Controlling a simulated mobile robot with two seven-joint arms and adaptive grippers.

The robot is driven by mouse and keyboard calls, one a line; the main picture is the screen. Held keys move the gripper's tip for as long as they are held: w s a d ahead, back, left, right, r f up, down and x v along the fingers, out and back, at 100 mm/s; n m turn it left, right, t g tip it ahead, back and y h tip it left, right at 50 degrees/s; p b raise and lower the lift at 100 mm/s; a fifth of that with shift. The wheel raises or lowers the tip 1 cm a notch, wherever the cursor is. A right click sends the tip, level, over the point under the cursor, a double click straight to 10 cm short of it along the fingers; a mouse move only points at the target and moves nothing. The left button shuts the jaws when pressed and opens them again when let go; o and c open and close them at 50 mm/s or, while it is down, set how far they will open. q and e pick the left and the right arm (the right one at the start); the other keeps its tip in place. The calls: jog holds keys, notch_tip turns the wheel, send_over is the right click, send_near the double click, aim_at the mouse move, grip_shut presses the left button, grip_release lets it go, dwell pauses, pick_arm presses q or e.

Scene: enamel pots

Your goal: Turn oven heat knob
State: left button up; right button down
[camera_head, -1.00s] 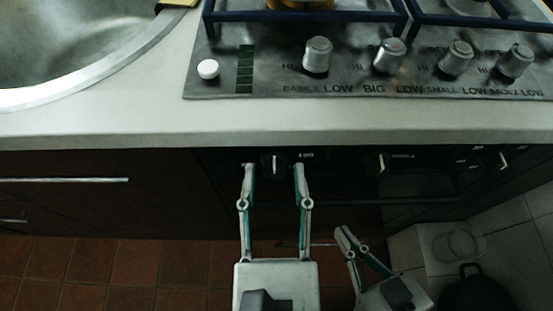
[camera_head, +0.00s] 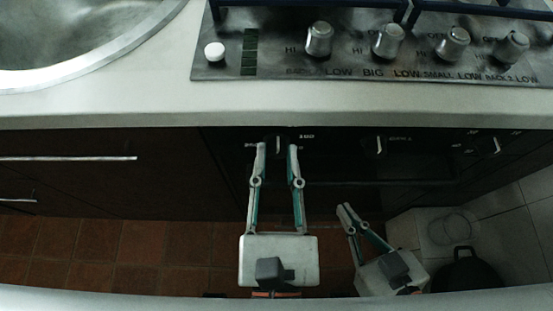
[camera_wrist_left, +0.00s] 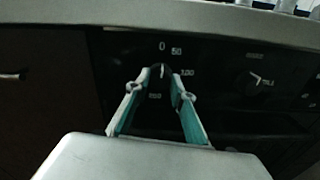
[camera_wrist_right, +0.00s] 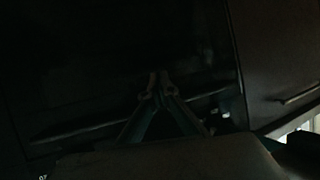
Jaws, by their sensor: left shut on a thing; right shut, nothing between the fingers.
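The oven heat knob (camera_head: 279,143) is on the dark oven panel below the counter edge. In the left wrist view the knob (camera_wrist_left: 160,75) sits between my fingertips, and its light mark points up, close to the 0. Numbers such as 50 and 100 stand around it. My left gripper (camera_head: 277,148) is shut on the knob, one finger on each side. My right gripper (camera_head: 343,208) is shut and empty, low and to the right in front of the oven. In the right wrist view its fingertips (camera_wrist_right: 157,82) meet against a dark background.
More oven knobs (camera_head: 380,146) (camera_head: 494,145) stand to the right on the panel. The hob (camera_head: 275,70) with silver knobs lies on the counter (camera_head: 120,105) above. A sink (camera_head: 70,45) is at the left. A dark pot (camera_head: 465,272) is at the lower right.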

pick_arm(q)
jog(key=shift+r+m+p, duration=0.35)
jog(key=shift+m+p, duration=0.3)
jog(key=shift+m, duration=0.15)
jog(key=shift+m+p, duration=0.8)
jog(key=shift+m, duration=0.1)
jog(key=m+p, duration=0.3)
jog(key=shift+w+r+m, duration=0.1)
jog(key=shift+m, duration=0.2)
jog(key=m+p, duration=0.3)
jog(key=p, duration=0.1)
jog(key=shift+m, duration=0.3)
jog(key=shift+m+p, duration=1.6)
jog(key=shift+p, duration=0.05)
jog(key=shift+f+m+p, duration=0.25)
jog(key=shift+m+p, duration=0.1)
jog(key=shift+m, duration=0.05)
pick_arm(e)
jog(key=s+d+f+n+g+h, duration=0.1)
jog(key=s+d+f+h, duration=0.1)
jog(key=d, duration=0.5)
jog(key=shift+s+d+f+g, duration=0.25)
jog(key=shift+s+g, duration=0.15)
jog(key=shift+s, duration=0.45)
pick_arm(q)
jog(key=shift+f, duration=0.15)
